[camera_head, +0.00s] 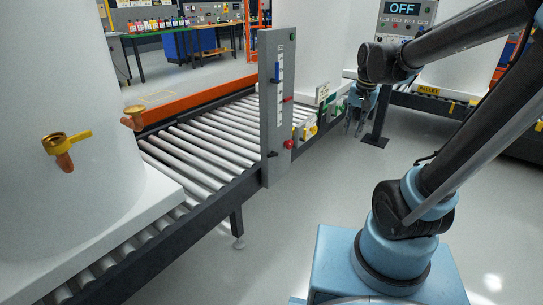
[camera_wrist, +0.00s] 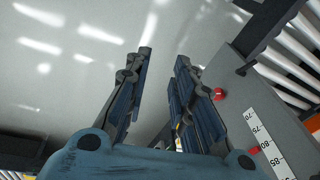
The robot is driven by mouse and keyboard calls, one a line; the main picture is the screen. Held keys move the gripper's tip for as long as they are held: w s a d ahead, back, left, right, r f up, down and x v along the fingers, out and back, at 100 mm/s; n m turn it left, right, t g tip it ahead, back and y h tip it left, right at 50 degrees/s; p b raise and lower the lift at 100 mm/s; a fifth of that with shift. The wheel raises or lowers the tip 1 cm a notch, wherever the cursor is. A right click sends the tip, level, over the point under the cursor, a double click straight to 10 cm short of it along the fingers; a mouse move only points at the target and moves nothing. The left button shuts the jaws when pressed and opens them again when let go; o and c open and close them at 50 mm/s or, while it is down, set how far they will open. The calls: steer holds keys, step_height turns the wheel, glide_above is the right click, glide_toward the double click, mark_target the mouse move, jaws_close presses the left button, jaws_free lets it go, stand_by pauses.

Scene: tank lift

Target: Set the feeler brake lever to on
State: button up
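A grey upright panel (camera_head: 275,115) stands at the near edge of the roller conveyor. It carries a blue handle (camera_head: 277,72), a red pointer on a white scale, a black lever (camera_head: 272,154) and a red knob (camera_head: 289,144). No readable label shows which part is the feeler brake lever, or its setting. My gripper (camera_head: 355,122) is right of the panel, apart from it. In the wrist view my gripper (camera_wrist: 165,58) is open with nothing between its fingertips. The red knob (camera_wrist: 219,94), black lever (camera_wrist: 242,70) and scale (camera_wrist: 266,143) show to its right.
The roller conveyor (camera_head: 195,150) carries a large white tank (camera_head: 80,120) with brass taps at left. A green-and-white sign (camera_head: 322,93) and yellow parts (camera_head: 306,131) are beyond the panel. A display reading OFF (camera_head: 402,8) stands behind my arm. The floor before the conveyor is clear.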

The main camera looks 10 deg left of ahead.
steer(key=w+a+f+m, duration=0.1)
steer(key=w+a, duration=0.4)
steer(key=a, duration=0.3)
steer(key=w+a+f+m, duration=0.1)
steer(key=w+a, duration=0.4)
steer(key=a, duration=0.2)
steer(key=m+g, duration=0.1)
glide_toward(271, 155)
steer(key=shift+y, duration=0.5)
steer(key=f, duration=0.6)
steer(key=w+a+f, duration=0.1)
steer(key=f, duration=0.2)
steer(key=shift+f, duration=0.1)
steer(key=shift+c, duration=0.3)
